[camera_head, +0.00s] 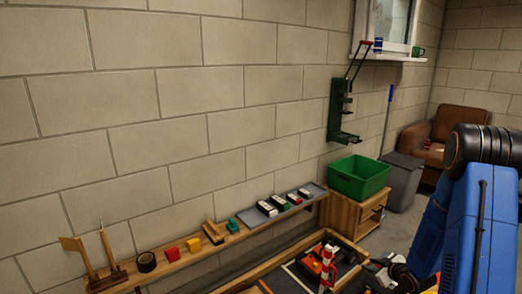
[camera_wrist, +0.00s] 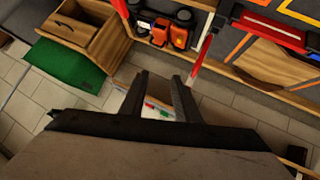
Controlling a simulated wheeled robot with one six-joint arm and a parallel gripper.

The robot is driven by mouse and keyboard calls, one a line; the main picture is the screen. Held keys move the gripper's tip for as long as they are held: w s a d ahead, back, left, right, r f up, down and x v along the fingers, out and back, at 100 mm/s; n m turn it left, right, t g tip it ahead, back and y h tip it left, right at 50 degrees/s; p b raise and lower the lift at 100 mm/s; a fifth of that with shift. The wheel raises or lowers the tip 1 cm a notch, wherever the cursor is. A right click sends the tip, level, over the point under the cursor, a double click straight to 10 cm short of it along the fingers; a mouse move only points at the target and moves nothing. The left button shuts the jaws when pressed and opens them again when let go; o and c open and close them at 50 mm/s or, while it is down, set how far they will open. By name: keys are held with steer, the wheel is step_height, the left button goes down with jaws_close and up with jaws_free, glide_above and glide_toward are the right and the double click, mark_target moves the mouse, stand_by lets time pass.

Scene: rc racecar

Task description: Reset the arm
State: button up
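My gripper (camera_wrist: 162,82) shows in the wrist view with its two dark fingers apart, and no object is held between them. The floor and a pale item with coloured marks show beyond and between the fingers. In the head view, my blue arm (camera_head: 480,230) with a black joint fills the right side. I cannot make out the gripper's fingers clearly there.
An orange-red toy car (camera_head: 318,264) sits in a wood-edged track; it also shows in the wrist view (camera_wrist: 178,37) beside a red-and-white post (camera_wrist: 203,50). A green bin (camera_head: 358,178) stands on a wooden cabinet (camera_head: 345,215). A wall shelf (camera_head: 190,252) holds small items.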

steer(key=s+a+r+m+g+h, duration=0.15)
steer(key=s+r, duration=0.45)
steer(key=r, duration=0.6)
steer(key=s+a+r+m+g+h, duration=0.1)
steer(key=s+a+r+m+h, duration=0.2)
steer(key=s+r, duration=0.55)
steer(key=s+a+r+m+g, duration=0.1)
steer(key=s+a+r, duration=0.3)
steer(key=s, duration=0.4)
steer(key=s+a+r+m+g+y, duration=0.1)
steer(key=s+a+r, duration=0.3)
steer(key=s, duration=0.5)
steer(key=s+a+r+m+g+y, duration=0.1)
steer(key=s+a+r, duration=0.3)
steer(key=s, duration=0.5)
steer(key=shift+a, duration=0.2)
steer(key=shift+d, duration=0.1)
